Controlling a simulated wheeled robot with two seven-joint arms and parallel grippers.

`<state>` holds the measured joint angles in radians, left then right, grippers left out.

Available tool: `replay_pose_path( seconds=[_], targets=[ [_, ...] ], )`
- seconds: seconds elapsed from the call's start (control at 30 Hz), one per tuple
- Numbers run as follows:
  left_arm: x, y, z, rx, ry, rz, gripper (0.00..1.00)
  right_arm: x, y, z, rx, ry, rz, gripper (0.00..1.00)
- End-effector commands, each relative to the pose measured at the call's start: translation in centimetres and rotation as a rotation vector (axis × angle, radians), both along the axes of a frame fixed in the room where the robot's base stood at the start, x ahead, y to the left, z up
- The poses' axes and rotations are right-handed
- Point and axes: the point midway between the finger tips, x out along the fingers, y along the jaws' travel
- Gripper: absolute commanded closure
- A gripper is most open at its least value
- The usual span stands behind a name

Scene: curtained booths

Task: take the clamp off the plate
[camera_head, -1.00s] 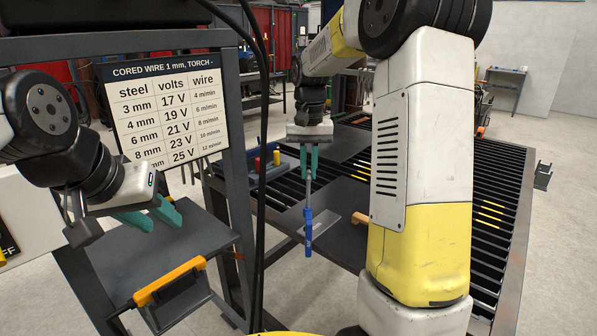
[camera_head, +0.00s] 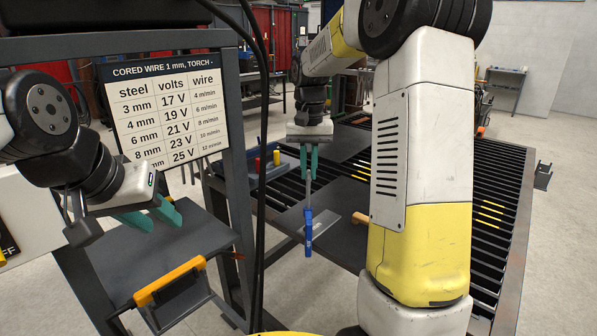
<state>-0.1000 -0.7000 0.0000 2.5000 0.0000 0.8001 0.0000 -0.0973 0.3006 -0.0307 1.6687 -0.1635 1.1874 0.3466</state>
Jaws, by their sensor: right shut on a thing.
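My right gripper (camera_head: 308,164) has green fingers and points down above the slatted table. It is shut on the clamp, which hangs upright with a grey bar and a blue handle (camera_head: 308,236). Whether the clamp touches the plate is hard to tell. My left gripper (camera_head: 150,219) is open and empty over a dark shelf at the left.
The slatted table (camera_head: 505,205) carries another dark plate (camera_head: 342,143), a blue tray (camera_head: 257,168) with a red and a yellow item, and a small wooden piece (camera_head: 360,218). A settings sign (camera_head: 170,110) and black cables hang left of my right gripper. A yellow-handled box (camera_head: 170,282) is at lower left.

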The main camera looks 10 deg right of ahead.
Motion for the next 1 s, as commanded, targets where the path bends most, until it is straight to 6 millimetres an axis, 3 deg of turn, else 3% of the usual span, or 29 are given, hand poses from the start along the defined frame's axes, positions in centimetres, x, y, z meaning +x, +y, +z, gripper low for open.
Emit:
replay_pose_path(
  seconds=[0.17,0.73,1.0],
  targets=[
    [0.00,0.00,0.00,0.000,0.000,0.000,0.64,0.00,-0.05,0.02,0.000,0.000,0.028,1.00],
    [0.00,0.00,0.00,0.000,0.000,0.000,0.64,0.04,-0.02,0.01,-0.001,0.001,0.911,1.00],
    [0.00,0.00,0.00,0.000,0.000,0.000,0.64,0.04,0.05,0.02,-0.002,0.001,1.052,1.00]
  ],
)
